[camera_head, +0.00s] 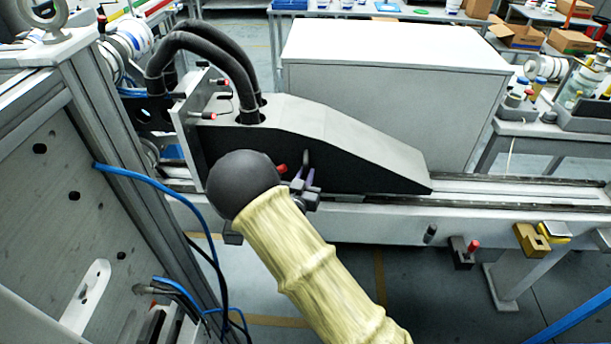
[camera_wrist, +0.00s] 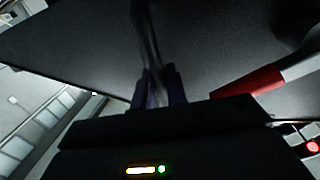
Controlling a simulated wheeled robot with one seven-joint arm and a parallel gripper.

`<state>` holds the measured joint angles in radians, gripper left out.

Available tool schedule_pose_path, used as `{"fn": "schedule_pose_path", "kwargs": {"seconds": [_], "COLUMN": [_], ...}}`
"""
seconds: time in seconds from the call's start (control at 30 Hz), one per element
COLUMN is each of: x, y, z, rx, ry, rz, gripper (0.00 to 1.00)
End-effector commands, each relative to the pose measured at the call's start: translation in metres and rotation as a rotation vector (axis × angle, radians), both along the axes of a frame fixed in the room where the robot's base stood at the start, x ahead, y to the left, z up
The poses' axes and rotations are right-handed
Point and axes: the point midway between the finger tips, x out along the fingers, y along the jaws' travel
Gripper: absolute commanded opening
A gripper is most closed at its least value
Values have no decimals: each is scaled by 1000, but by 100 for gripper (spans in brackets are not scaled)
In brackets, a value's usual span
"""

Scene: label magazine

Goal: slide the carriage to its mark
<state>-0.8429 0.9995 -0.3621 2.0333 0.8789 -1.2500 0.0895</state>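The carriage (camera_head: 350,140) is a grey, wedge-shaped housing with a dark front face, sitting at the left part of a long rail (camera_head: 520,190). A dark handle (camera_head: 306,158) stands out from its front face. My gripper (camera_head: 303,183) is at this handle. In the wrist view, the two purplish fingers (camera_wrist: 160,88) lie close on either side of the handle (camera_wrist: 147,35), with little gap showing. A red-tipped lever (camera_wrist: 250,82) is just right of the fingers in that view. I cannot make out a clear mark on the rail.
Thick black hoses (camera_head: 205,50) enter the carriage's top left. A grey cabinet (camera_head: 395,80) stands behind the rail. A brass-coloured block (camera_head: 530,238) and a red-knobbed clamp (camera_head: 468,250) sit on the rail's front at the right. The rail right of the carriage looks clear.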

Motion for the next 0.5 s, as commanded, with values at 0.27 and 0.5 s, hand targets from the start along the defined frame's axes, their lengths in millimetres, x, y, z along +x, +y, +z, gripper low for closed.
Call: {"fn": "schedule_pose_path", "kwargs": {"seconds": [0.27,0.5], "x": [0,0], "y": [12,18], "z": [-2,1], "rx": [4,4], "ry": [-2,-2], "rz": [4,14], "gripper": [0,0]}}
